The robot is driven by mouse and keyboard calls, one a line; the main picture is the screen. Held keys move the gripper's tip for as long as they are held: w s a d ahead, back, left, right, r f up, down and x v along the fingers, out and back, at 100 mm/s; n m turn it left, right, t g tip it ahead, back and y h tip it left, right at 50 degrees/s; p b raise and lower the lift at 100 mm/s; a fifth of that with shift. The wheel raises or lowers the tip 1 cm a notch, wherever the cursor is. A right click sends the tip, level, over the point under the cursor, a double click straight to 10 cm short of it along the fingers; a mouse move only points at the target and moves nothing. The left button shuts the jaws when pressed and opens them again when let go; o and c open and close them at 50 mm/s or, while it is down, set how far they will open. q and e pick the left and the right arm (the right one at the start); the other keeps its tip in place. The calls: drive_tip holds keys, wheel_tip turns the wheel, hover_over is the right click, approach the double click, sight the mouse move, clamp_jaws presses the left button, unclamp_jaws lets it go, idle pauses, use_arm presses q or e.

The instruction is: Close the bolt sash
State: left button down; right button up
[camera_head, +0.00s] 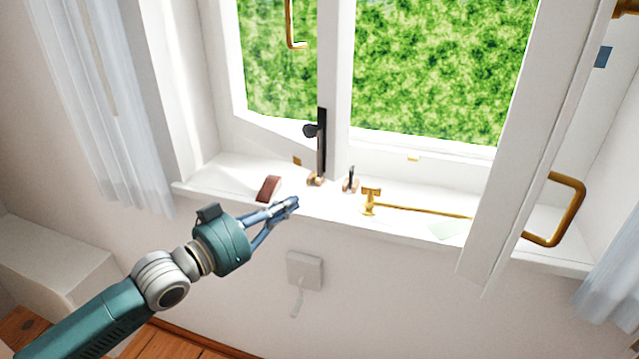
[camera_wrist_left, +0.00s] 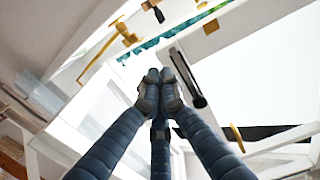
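The left sash (camera_head: 283,129) carries a black upright bolt (camera_head: 321,145) low on its right stile and a brass handle (camera_head: 290,30) higher up. The bolt's foot is close to a small copper-coloured fitting on the sill; I cannot tell whether it is engaged or the sash is fully shut. The right sash (camera_head: 535,130) stands swung inward with a brass handle (camera_head: 565,210). My left gripper (camera_head: 290,203) has its fingertips together, empty, in front of the sill and below-left of the bolt. The wrist view shows the fingertips (camera_wrist_left: 160,80) meeting, beside the dark bolt (camera_wrist_left: 188,77). My right gripper is out of view.
On the sill (camera_head: 225,170) are a brown wedge-like block (camera_head: 268,188), a small dark-topped fitting (camera_head: 350,180) and a long brass stay (camera_head: 420,210). A wall box (camera_head: 304,270) is below. Curtains (camera_head: 110,110) hang at both sides.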

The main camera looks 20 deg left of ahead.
sight(330, 180)
use_arm(q)
drive_tip(key=p+x, duration=0.2)
drive_tip(key=x, duration=0.7)
drive_tip(key=shift+r, duration=0.15)
drive_tip(key=shift+w+d, duration=0.25)
drive_tip(key=shift+w, duration=0.25)
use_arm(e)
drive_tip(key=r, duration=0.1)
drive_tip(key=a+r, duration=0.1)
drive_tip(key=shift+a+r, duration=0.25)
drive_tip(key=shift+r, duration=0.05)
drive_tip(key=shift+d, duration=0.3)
